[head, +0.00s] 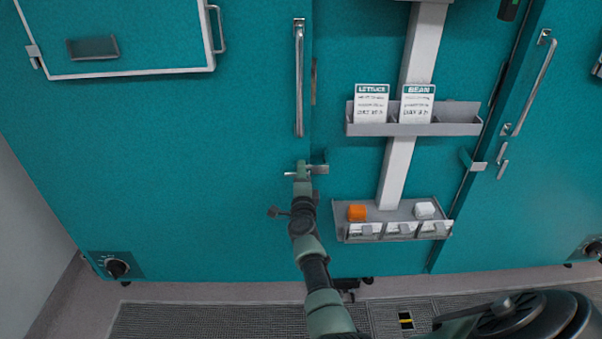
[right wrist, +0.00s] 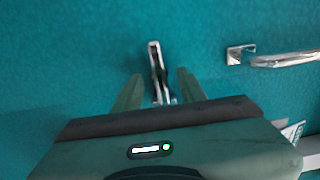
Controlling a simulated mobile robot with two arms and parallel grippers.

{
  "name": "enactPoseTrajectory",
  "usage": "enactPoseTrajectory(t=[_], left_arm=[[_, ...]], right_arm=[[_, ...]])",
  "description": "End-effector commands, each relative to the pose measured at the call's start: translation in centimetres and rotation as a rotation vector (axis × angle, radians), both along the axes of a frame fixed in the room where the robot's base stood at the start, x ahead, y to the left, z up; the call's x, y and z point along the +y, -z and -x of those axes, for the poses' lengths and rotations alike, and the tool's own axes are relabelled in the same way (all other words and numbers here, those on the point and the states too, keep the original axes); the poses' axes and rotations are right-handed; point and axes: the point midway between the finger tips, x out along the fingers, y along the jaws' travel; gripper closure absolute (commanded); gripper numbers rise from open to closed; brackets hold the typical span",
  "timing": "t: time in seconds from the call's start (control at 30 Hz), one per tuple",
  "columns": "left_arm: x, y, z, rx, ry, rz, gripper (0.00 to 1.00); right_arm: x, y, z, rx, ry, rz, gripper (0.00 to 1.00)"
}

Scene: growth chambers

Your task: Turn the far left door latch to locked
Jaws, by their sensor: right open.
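The left teal door (head: 200,150) fills the left of the head view, with a long vertical silver handle (head: 299,80). Below that handle is a small silver latch (head: 289,174), lying about horizontal across the door's edge. My right gripper (head: 303,170) is at the latch and hides part of it. In the right wrist view, the latch (right wrist: 157,68) stands between the two open fingers of the right gripper (right wrist: 160,75), with a gap on each side. The door handle (right wrist: 285,60) is to the right there. My left gripper is not in view.
A grey shelf (head: 425,129) with LETTUCE and BEAN cards and a lower tray (head: 400,238) with orange and white blocks are right of the gripper. Another door has a latch (head: 502,160) and handle (head: 533,88). A dial (head: 117,268) is low left.

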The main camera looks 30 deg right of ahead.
Motion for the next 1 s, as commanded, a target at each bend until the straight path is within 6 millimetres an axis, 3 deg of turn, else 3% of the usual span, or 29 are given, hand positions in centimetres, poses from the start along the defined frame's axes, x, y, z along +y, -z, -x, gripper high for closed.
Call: enactPoseTrajectory(t=[0.1, 0.4, 1.0], left_arm=[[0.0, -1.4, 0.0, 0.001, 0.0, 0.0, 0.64], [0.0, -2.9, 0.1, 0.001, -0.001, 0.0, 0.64], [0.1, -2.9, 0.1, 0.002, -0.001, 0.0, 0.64]], right_arm=[[1.0, -0.3, 1.7, 0.003, 0.0, -0.002, 0.59], [3.4, -0.1, 5.5, 0.002, -0.001, -0.001, 0.59], [3.7, 0.0, 6.0, 0.0, -0.001, -0.001, 0.59]])
